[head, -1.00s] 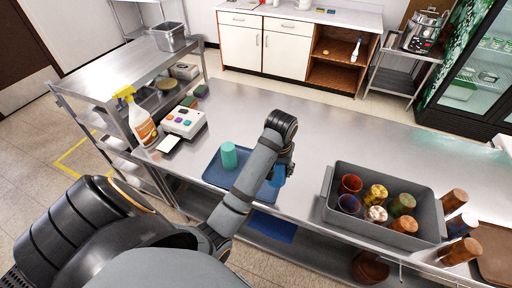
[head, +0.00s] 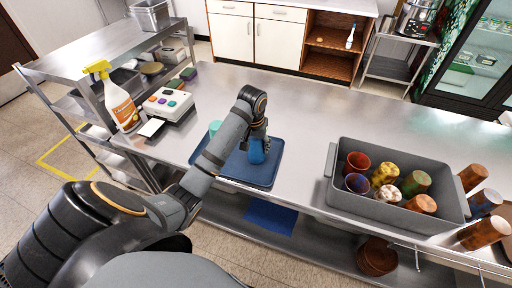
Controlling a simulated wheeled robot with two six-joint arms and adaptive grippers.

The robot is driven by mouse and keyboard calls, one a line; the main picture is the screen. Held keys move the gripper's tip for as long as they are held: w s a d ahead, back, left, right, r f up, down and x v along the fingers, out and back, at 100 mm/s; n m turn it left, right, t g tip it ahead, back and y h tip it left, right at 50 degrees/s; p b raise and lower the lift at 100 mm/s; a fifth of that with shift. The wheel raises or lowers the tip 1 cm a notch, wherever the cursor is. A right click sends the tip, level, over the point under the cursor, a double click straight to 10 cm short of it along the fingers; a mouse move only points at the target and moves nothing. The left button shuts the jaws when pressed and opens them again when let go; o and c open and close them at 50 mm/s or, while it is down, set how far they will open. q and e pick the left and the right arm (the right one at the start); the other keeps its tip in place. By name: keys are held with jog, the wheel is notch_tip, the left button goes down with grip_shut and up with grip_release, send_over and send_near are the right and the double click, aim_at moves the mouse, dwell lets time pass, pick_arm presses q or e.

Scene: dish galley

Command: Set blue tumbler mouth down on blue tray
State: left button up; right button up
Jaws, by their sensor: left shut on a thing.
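The blue tumbler (head: 256,152) is in my left gripper (head: 257,140), over the right part of the blue tray (head: 262,175). The gripper is shut on it. The fingers and wrist hide part of the tumbler, so I cannot tell which way its mouth faces or whether its lower end touches the tray. A teal tumbler (head: 214,127) stands at the tray's left side, mostly hidden behind my left forearm. My right gripper is not in view.
A grey bin (head: 345,206) with several coloured tumblers stands to the right on the steel counter. More tumblers (head: 472,177) stand right of the bin. A spray bottle (head: 118,103) and a device with coloured buttons (head: 168,104) are at left. The counter between tray and bin is clear.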

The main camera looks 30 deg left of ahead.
pick_arm(q)
jog(key=shift+f, duration=0.1)
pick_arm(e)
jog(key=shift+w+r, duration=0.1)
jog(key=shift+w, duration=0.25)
pick_arm(q)
jog(key=o, duration=1.2)
jog(key=shift+f, duration=0.1)
jog(key=shift+c, duration=0.2)
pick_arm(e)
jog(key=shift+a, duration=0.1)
pick_arm(q)
notch_tip(320, 180, up, 3)
jog(key=shift+s+f, duration=0.1)
jog(key=shift+f, duration=0.05)
jog(key=r+p, duration=0.3)
jog(key=s+r+p, duration=0.1)
jog(key=r+p, duration=0.5)
jog(key=shift+s+d+r, duration=0.25)
jog(key=shift+s, duration=0.05)
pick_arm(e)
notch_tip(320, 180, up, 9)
pick_arm(q)
jog(key=shift+f, duration=0.15)
